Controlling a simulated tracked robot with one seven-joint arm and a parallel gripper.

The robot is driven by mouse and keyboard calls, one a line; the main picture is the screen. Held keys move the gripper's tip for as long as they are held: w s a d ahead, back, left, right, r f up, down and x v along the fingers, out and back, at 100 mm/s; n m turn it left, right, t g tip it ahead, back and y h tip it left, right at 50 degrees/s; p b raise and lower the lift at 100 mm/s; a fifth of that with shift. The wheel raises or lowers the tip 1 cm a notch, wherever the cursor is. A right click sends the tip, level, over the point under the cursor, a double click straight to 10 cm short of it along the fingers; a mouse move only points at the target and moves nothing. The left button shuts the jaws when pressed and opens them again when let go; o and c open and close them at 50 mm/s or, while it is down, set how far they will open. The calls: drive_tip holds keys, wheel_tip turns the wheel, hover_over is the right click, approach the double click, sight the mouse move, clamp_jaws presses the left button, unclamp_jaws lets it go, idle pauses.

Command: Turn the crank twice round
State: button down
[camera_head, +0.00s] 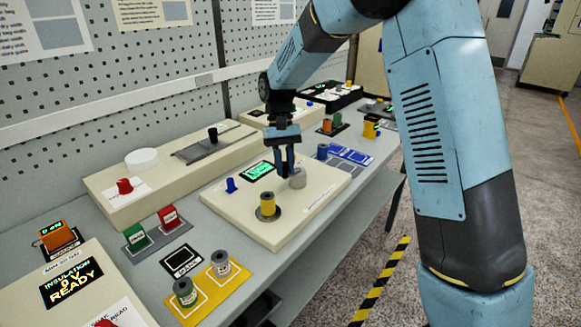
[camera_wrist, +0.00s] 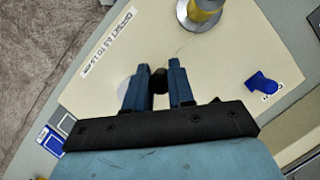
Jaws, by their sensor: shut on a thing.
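My gripper (camera_head: 286,171) points down at the cream winding unit (camera_head: 245,222) on the bench. In the wrist view, my gripper (camera_wrist: 158,84) is shut on a small black crank knob (camera_wrist: 159,78), which sits between the two blue fingers. A pale round part (camera_wrist: 125,86) shows beside the left finger; in the head view, a grey cylinder (camera_head: 298,179) stands just right of the fingers. The rest of the crank is hidden. A yellow spool (camera_head: 267,205) stands upright on a grey round base near the front; it also shows in the wrist view (camera_wrist: 207,6).
The unit also bears a blue knob (camera_head: 231,185) and a lit green display (camera_head: 259,172), close to my gripper. A longer cream unit (camera_head: 160,165) stands behind. Grey spools on a yellow mat (camera_head: 206,289) are at front left. A blue mat (camera_head: 350,154) lies to the right.

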drive_tip(key=m, duration=0.1)
drive_tip(key=w+m+y, duration=0.1)
drive_tip(key=m, duration=0.1)
drive_tip(key=a+m, duration=0.1)
drive_tip(key=shift+w+m+y, duration=0.3)
drive_tip(key=shift+w+y, duration=0.05)
drive_tip(key=shift+y, duration=0.05)
drive_tip(key=shift+w+a+m+y, duration=0.2)
drive_tip(key=shift+w+m+y, duration=0.3)
drive_tip(key=shift+m, duration=0.7)
drive_tip(key=shift+w+m+y, duration=0.4)
drive_tip(key=shift+w+m, duration=0.2)
drive_tip(key=shift+m, duration=0.7)
drive_tip(key=shift+t, duration=0.3)
drive_tip(key=c, duration=1)
unclamp_jaws()
drive_tip(key=shift+o, duration=0.2)
drive_tip(key=shift+w+r, duration=0.1)
drive_tip(key=v, duration=1.3)
drive_tip(key=shift+d+r, duration=0.15)
drive_tip(key=shift+r, duration=0.05)
